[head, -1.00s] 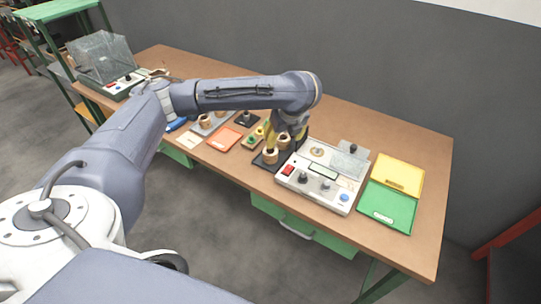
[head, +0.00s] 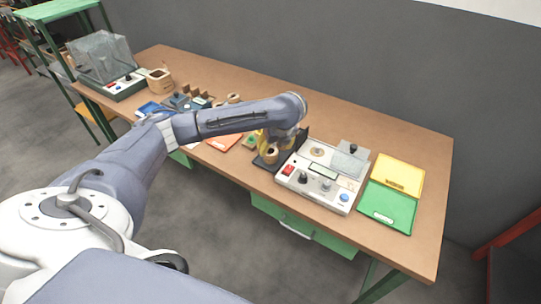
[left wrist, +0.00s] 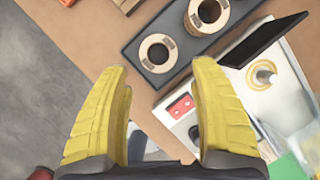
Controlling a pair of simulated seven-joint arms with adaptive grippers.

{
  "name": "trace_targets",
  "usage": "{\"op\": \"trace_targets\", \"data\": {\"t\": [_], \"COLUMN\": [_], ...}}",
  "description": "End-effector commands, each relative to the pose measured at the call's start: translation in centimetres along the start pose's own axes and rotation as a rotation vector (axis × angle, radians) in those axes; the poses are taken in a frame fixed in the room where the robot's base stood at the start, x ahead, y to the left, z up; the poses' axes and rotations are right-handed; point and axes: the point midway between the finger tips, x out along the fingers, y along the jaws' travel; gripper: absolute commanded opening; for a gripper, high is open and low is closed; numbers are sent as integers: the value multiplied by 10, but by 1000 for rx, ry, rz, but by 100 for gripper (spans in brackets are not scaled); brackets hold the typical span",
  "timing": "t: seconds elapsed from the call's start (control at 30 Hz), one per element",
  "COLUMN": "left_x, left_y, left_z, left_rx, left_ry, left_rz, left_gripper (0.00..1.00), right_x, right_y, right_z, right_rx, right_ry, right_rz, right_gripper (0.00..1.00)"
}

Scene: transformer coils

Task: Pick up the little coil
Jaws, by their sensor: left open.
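Two tan ring-shaped coils stand on a dark tray (left wrist: 181,38) in the left wrist view. One coil (left wrist: 144,53) is nearer my fingertips; the other coil (left wrist: 190,14) is beyond it to the upper right. They look close in size, the nearer one slightly smaller. My left gripper (left wrist: 160,66) is open and empty, its yellow fingers apart with the nearer coil seen just past the gap between the tips. In the head view the left gripper (head: 266,143) hangs over the tray, with a coil (head: 271,153) showing below it. My right gripper is not in view.
A grey-white tester (head: 320,183) with knobs and a red switch stands right beside the coil tray. Yellow (head: 400,174) and green (head: 387,208) trays lie to its right. An orange tray (head: 222,142) lies left. A box with a clear cover (head: 103,60) stands far left.

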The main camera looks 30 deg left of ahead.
Motion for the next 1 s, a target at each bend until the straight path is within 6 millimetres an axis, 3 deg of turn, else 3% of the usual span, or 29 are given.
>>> {"op": "trace_targets", "data": {"t": [0.13, 0.43, 0.73, 1.0], "left_x": [16, 29, 65, 75], "left_y": [0, 0, 2, 2], "left_z": [-1, 0, 4, 4], "left_rx": [0, 0, -2, 0], "left_ry": [2, 2, 2, 0], "left_rz": [0, 0, 1, -2], "left_gripper": [62, 62, 62, 62], "right_x": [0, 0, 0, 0], "right_y": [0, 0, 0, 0], "right_z": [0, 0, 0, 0], "right_rx": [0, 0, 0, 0], "right_ry": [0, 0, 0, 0], "right_rz": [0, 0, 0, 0], "right_gripper": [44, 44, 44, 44]}}
